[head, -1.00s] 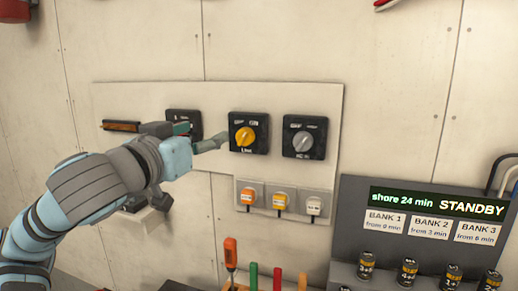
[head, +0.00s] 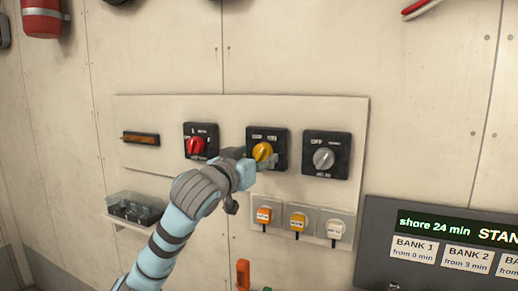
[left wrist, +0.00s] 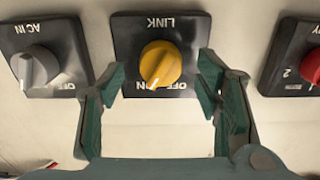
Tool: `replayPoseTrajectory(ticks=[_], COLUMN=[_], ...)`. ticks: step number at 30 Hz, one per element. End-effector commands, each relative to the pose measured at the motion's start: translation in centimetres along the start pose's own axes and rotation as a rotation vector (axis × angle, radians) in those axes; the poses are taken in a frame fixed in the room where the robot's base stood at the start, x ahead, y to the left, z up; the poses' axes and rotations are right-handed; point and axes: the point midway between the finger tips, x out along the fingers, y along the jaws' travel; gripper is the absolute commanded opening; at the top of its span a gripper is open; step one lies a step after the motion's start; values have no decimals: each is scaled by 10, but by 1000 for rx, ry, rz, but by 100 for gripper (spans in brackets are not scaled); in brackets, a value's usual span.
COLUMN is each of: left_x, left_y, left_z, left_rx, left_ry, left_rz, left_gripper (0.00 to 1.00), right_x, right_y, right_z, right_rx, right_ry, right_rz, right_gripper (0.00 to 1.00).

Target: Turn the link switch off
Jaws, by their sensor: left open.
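The link switch is a black square plate (left wrist: 190,30) with a round yellow knob (left wrist: 160,64), labelled LINK upside down in the left wrist view. A white mark on the knob points to the plate's lettered edge, near what looks like ON. In the head view the yellow knob (head: 262,151) is partly covered by my gripper. My left gripper (left wrist: 160,88) is open, its two green fingers on either side of the knob's lower part, with gaps to it. It also shows in the head view (head: 264,163) just below the knob. My right gripper is not in view.
A red-knob switch (head: 196,145) and a grey-knob AC IN switch (head: 324,158) flank the link switch on the same panel (head: 225,105). Below are sockets with several plugs (head: 297,220). A clear tray (head: 137,208) is at lower left; a display board (head: 440,230) at lower right.

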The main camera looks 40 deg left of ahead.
Motion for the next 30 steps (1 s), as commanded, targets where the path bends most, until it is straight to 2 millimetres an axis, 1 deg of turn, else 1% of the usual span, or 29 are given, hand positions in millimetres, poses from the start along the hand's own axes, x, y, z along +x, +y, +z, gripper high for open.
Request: replayPoseTrajectory(ticks=[1,3,6,13,14,15,22,23,30], left_x=[7,15,22,22,22,22,22,22,22], left_y=[0,-1,-1,-1,-1,-1,-1,-1,-1], left_z=[-2,-2,-1,0,0,0,0,0,0], left_rx=[-4,-2,0,1,1,1,1,1,-19], left_ry=[-2,0,1,1,1,1,1,1,1], left_rz=[1,-1,0,-1,-1,-1,-1,-1,-1], left_gripper=[58,58,58,58,55,49,12,10,10], right_x=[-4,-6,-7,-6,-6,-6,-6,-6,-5], right_y=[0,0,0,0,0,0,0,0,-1], right_z=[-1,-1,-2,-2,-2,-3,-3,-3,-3], right_rx=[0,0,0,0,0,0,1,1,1], right_ry=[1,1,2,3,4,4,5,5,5], right_rz=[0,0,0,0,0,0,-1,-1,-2], right_gripper=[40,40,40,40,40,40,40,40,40])
